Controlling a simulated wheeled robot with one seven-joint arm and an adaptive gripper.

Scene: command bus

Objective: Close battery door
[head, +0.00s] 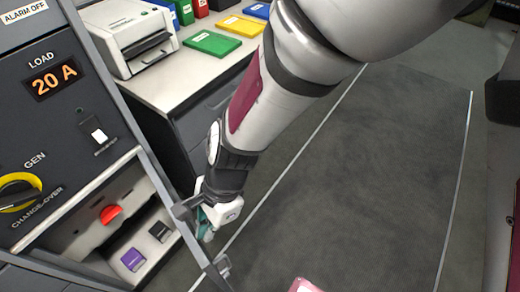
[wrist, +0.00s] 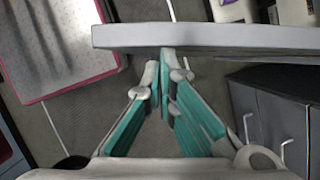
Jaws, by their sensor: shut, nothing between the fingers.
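My gripper (head: 206,226) is low beside a long grey upright edge (head: 160,178) in the head view, partly hidden behind it. In the wrist view its teal-lined fingers (wrist: 167,62) are shut at the tips and empty. The tips overlap a grey bar (wrist: 215,38) across the picture; I cannot tell whether they touch it. An open compartment below the control panel holds a red knob (head: 109,214), a purple block (head: 132,259) and a black block (head: 160,231). I cannot tell which grey part is the battery door.
A desk (head: 190,78) with a printer (head: 130,38) and coloured folders (head: 209,43) stands behind my arm. Drawers with handles (wrist: 270,120) are at right in the wrist view. A pink-edged pad (wrist: 65,45) is at left. Grey floor (head: 370,170) lies open to the right.

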